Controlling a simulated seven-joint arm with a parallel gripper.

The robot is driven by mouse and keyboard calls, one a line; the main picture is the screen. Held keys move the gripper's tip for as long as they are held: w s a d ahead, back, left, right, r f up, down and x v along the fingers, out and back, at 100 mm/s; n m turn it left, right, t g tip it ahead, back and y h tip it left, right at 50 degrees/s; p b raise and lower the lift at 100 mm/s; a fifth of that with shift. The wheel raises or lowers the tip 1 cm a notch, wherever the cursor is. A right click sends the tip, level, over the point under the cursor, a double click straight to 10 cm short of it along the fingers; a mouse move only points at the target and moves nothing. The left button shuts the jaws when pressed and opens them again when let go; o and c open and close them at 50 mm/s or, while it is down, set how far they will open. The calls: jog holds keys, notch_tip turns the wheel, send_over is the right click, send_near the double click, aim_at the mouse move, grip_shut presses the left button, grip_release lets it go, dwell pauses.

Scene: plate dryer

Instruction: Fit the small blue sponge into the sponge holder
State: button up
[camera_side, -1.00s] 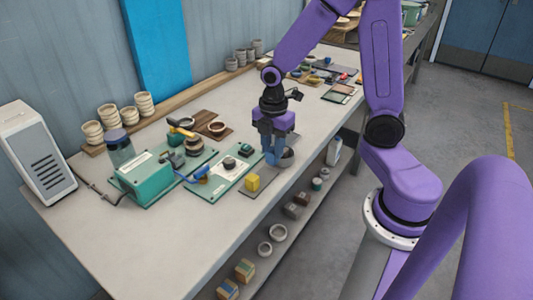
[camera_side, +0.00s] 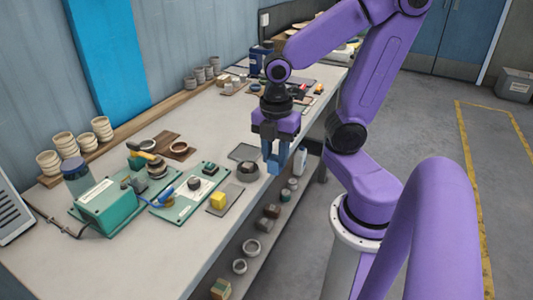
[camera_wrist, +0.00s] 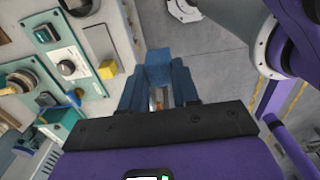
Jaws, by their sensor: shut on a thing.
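My gripper (camera_side: 274,168) is shut on a blue block (camera_wrist: 158,66), which I take to be the small blue sponge. The fingers are also blue, so block and fingers are hard to tell apart in the side view. In the wrist view the block shows between the fingertips, with floor behind it. The gripper hangs at the table's front edge, to the right of a dark round bowl (camera_side: 248,170) and apart from it. I cannot tell for certain which thing is the sponge holder; the bowl may be it.
A yellow block (camera_side: 218,200) stands on a grey mat near the front edge. It also shows in the wrist view (camera_wrist: 108,69). Green panels with a knob and a blue-handled tool (camera_side: 165,195) lie to the left. Stacked cups (camera_side: 102,129) line the wall. A lower shelf holds several small things.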

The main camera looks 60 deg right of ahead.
jog(key=shift+s+r, duration=0.1)
jog(key=shift+s, duration=0.1)
jog(key=shift+w+a+r, duration=0.1)
jog(key=shift+w+a, duration=0.1)
jog(key=shift+w, duration=0.1)
jog(key=w+a+r, duration=0.1)
jog(key=w+a, duration=0.2)
jog(key=w, duration=0.3)
jog(key=w+a+r, duration=0.2)
jog(key=w, duration=0.4)
send_over(139, 184)
jog(key=f, duration=0.9)
jog(key=shift+s+f, duration=0.1)
jog(key=shift+s, duration=0.1)
jog(key=shift+w+f, duration=0.3)
jog(key=shift+f, duration=1.55)
